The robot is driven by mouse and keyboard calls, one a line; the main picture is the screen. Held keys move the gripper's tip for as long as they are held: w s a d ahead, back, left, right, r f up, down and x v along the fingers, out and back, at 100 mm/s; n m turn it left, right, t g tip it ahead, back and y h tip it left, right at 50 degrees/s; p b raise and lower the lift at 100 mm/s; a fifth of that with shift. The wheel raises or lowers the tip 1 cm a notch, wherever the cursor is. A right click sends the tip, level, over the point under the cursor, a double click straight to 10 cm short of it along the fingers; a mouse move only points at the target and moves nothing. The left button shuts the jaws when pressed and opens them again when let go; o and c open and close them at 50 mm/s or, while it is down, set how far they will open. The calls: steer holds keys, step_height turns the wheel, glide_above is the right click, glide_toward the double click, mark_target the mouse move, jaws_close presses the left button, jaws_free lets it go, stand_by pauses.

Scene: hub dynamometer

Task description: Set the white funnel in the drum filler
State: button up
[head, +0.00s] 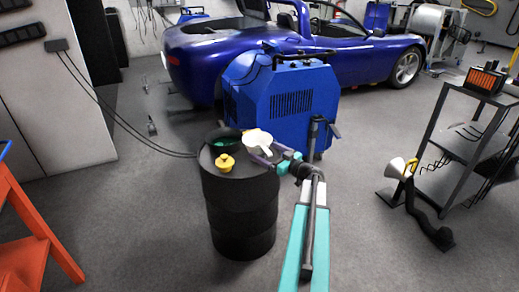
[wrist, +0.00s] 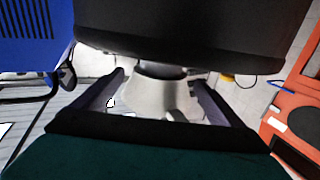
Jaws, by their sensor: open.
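The white funnel (head: 257,138) shows at the upper right of the black drum's (head: 238,212) top in the head view, with its wide mouth up and its narrow part down. My gripper (head: 272,156) is open at the funnel. In the wrist view, the funnel (wrist: 158,96) stands between the two spread fingers of my gripper (wrist: 160,88). I cannot tell whether either finger touches it. A yellow fitting (head: 225,162) sits on the near part of the drum top. A dark green patch (head: 222,143) shows behind it. The filler opening under the funnel is not clearly visible.
A blue machine (head: 285,100) stands close behind the drum. An orange stand (head: 30,230) is at the left. A dark shelf cart (head: 460,150) and a pale cone-shaped thing (head: 398,169) are at the right.

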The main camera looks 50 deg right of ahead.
steer(key=s+p, duration=0.1)
steer(key=s, duration=0.7)
steer(key=shift+s, duration=0.15)
steer(key=shift+s, duration=0.1)
stand_by(0.5)
